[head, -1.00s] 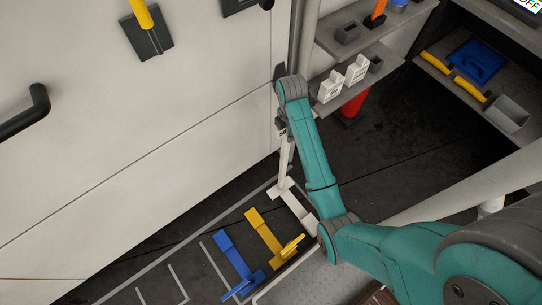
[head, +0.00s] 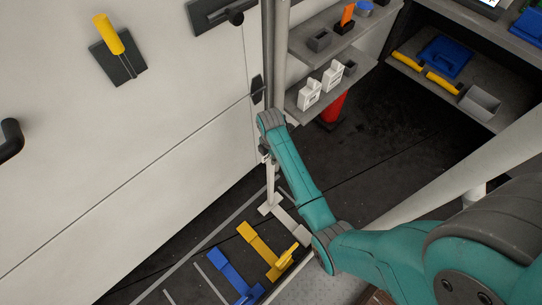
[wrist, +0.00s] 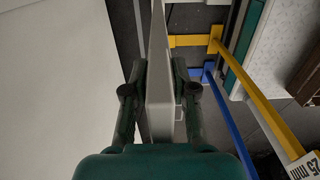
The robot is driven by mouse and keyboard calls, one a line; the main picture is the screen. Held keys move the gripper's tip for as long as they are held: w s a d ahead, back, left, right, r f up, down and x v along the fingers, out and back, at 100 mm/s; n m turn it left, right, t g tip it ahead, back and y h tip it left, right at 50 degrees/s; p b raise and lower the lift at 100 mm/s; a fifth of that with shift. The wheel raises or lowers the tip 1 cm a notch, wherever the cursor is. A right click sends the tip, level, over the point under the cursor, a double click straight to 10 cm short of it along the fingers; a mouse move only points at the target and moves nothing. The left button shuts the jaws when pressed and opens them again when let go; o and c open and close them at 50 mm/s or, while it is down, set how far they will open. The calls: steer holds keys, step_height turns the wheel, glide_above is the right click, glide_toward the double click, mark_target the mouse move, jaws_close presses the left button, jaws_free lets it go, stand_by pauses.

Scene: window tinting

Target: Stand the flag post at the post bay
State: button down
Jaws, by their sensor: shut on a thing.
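The white flag post (head: 270,184) is upright in the head view, with its flat white base (head: 290,222) low near the floor. I cannot tell whether the base touches the floor. My gripper (head: 266,153) is shut on the upper part of the post. In the wrist view my gripper (wrist: 160,92) has a finger on either side of the pale post (wrist: 159,60). The post bay is not clearly identifiable; pale floor markings (head: 210,284) run at the bottom of the head view.
A white wall (head: 130,160) is on the left. Shelves (head: 335,85) with white bottles stand behind my arm. Dark floor (head: 375,150) lies open to the right.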

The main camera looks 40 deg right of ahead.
steer(key=c, duration=0.9)
jaws_free()
step_height(320, 180, up, 12)
steer(key=shift+w+r, duration=0.1)
